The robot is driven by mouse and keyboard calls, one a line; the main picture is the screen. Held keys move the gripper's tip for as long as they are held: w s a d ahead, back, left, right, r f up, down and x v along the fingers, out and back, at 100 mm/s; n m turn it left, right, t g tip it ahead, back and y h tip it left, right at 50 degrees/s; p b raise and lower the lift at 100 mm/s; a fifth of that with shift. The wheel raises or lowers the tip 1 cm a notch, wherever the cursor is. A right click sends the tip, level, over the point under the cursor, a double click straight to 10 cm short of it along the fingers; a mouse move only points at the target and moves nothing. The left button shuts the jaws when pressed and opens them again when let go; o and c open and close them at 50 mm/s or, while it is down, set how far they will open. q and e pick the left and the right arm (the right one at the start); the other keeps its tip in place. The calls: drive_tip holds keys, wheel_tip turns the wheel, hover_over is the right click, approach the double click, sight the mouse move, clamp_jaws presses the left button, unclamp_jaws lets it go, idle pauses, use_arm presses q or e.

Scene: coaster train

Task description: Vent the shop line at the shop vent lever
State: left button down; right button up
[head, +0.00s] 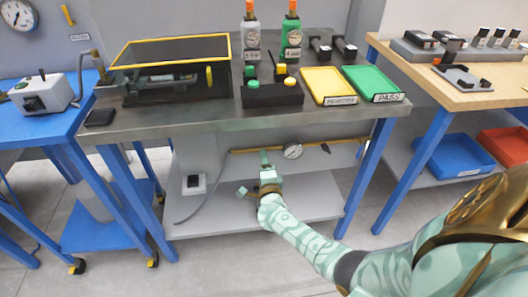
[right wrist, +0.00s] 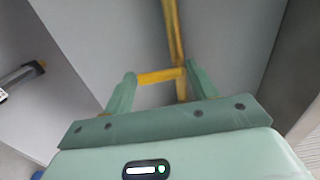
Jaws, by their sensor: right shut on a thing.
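My right gripper (head: 266,172) reaches under the middle steel bench, at the yellow shop line (head: 243,151) that runs along below the bench top. In the right wrist view my right gripper (right wrist: 160,78) has its two green fingers on either end of a short yellow bar (right wrist: 158,77), which I take to be the vent lever. The bar meets a long yellow pipe (right wrist: 174,30). The gripper is shut on this bar. In the head view the hand hides the bar. A round gauge (head: 292,150) sits on the line just right of the hand. My left gripper is not in view.
The bench's lower shelf (head: 290,212) is mostly clear. A small white outlet box (head: 194,184) and grey hose stand left of the hand. Blue bench legs (head: 365,180) flank the space. Yellow and green trays (head: 372,83) lie on the bench top above.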

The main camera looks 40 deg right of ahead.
drive_tip(key=o, duration=0.9)
drive_tip(key=shift+s+a+f, duration=0.1)
drive_tip(key=shift+f, duration=0.1)
drive_tip(key=shift+o, duration=0.4)
drive_tip(key=shift+r, duration=0.1)
use_arm(q)
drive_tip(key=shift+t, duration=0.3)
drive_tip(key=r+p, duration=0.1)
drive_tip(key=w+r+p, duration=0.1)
drive_tip(key=p, duration=0.1)
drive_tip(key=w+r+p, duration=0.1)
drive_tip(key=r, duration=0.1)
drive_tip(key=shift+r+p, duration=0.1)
drive_tip(key=shift+p, duration=0.3)
use_arm(e)
drive_tip(key=v, duration=1.6)
drive_tip(key=shift+s, duration=0.2)
